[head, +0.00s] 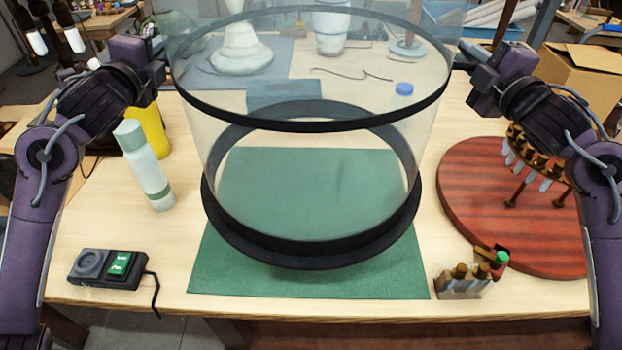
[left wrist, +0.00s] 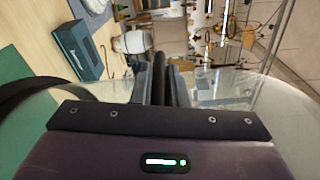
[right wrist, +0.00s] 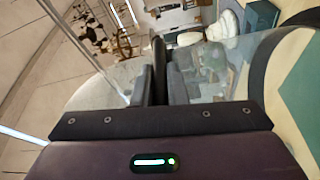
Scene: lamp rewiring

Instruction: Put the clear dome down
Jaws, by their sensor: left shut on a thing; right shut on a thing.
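The clear dome (head: 310,170) is a large see-through cylinder with a black band around its middle and a wide black ring (head: 311,256) at its bottom. It stands upright over the green mat (head: 215,275); I cannot tell whether its ring touches the mat. My left gripper (head: 162,68) is at its left side and my right gripper (head: 466,70) at its right side, level with each other. In the left wrist view the fingers (left wrist: 168,85) are shut on a dark edge of the dome. The right wrist view shows the same for the right fingers (right wrist: 160,85).
A pale green bottle (head: 146,165) and a black switch box (head: 108,268) are at left. A round red-brown board (head: 480,190) with bulb holders is at right, with a small block of fittings (head: 463,284) in front.

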